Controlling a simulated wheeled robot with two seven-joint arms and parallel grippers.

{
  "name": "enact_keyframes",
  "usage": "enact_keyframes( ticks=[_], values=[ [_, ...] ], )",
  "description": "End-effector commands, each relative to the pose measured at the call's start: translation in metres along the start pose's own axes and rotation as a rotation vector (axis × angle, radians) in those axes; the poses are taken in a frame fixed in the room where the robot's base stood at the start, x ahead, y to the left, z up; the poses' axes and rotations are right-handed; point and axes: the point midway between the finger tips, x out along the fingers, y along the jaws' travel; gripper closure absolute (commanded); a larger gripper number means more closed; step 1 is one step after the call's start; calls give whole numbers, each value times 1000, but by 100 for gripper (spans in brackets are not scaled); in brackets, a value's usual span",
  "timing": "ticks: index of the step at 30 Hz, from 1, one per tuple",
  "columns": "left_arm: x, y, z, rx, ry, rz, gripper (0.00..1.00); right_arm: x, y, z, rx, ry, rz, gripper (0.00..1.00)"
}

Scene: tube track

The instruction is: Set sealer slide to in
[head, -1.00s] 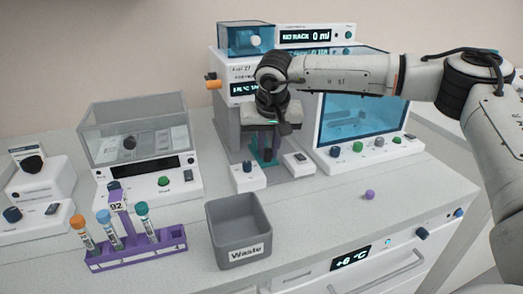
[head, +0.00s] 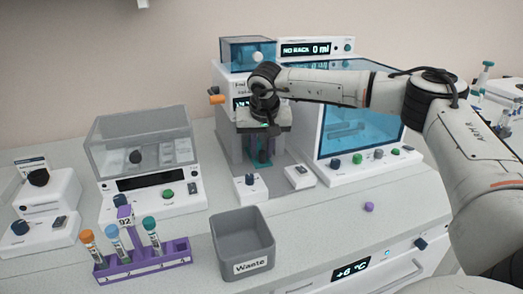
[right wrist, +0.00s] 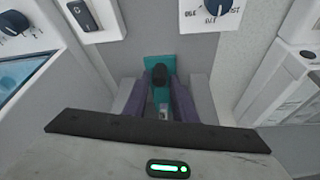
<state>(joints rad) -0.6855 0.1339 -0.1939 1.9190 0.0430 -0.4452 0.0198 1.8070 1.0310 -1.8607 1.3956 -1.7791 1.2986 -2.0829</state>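The sealer (head: 226,83) is the white machine at the back centre with an orange knob on its left side. Its teal slide (right wrist: 158,62) with a black knob (right wrist: 161,74) lies low in front, and a little teal (head: 262,158) shows in the head view. My right gripper (head: 259,146) points down over the slide, in front of the machine. In the right wrist view its purple fingers (right wrist: 162,92) stand on either side of the black knob. I cannot tell whether they touch it. My left gripper is not in view.
Two small control boxes (head: 250,187) (head: 300,177) flank the slide area. A blue-windowed machine (head: 362,124) stands right. A grey Waste bin (head: 243,251) and a purple rack with several tubes (head: 142,262) are in front. A small purple ball (head: 369,207) lies on the counter.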

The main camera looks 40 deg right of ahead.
Motion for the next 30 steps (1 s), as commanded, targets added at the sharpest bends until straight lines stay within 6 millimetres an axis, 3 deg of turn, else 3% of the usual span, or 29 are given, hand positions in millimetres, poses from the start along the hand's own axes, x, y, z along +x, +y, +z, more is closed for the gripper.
enact_keyframes(
  ticks=[7, 21, 30],
  values=[
    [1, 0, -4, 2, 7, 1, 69, -7, 0, 1, -1, -2, -1, 76],
    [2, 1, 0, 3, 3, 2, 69, -89, -1, 0, 1, 0, -2, 76],
    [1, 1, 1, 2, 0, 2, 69, -103, 0, 0, 0, -1, 0, 76]
  ],
)
